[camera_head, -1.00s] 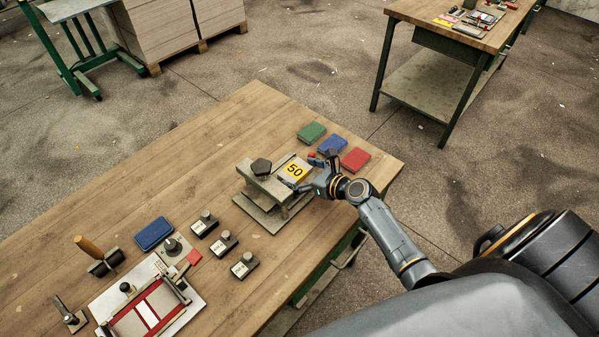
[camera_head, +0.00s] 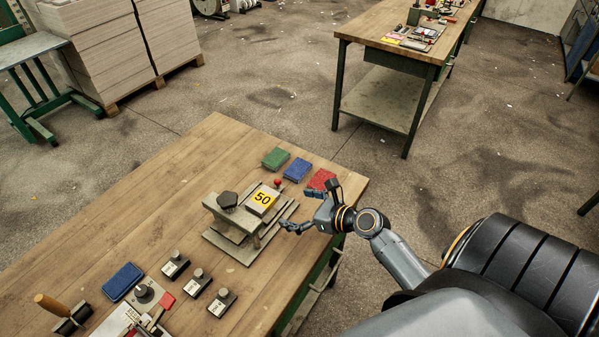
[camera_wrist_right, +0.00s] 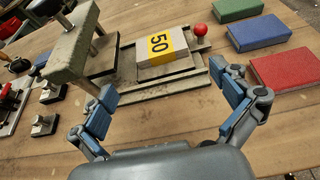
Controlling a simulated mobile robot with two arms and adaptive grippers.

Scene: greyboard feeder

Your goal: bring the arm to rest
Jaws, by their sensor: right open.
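My right gripper (camera_head: 308,209) is open and empty over the right edge of the wooden table (camera_head: 150,190). In the right wrist view its two blue-padded fingers (camera_wrist_right: 172,104) stand wide apart with nothing between them. Beyond the fingertips is a grey press-like device (camera_head: 237,221) with a black knob. A block with a yellow label marked 50 (camera_head: 263,200) sits on its plate, and it also shows in the right wrist view (camera_wrist_right: 161,46). A red ball (camera_wrist_right: 200,30) stands beside the block. My left gripper is not in view.
Green (camera_head: 276,158), blue (camera_head: 297,169) and red (camera_head: 321,179) pads lie near the far right corner. Several small stamps (camera_head: 198,282) and another blue pad (camera_head: 122,281) lie at the near left. A second workbench (camera_head: 385,30) stands behind, with open floor between.

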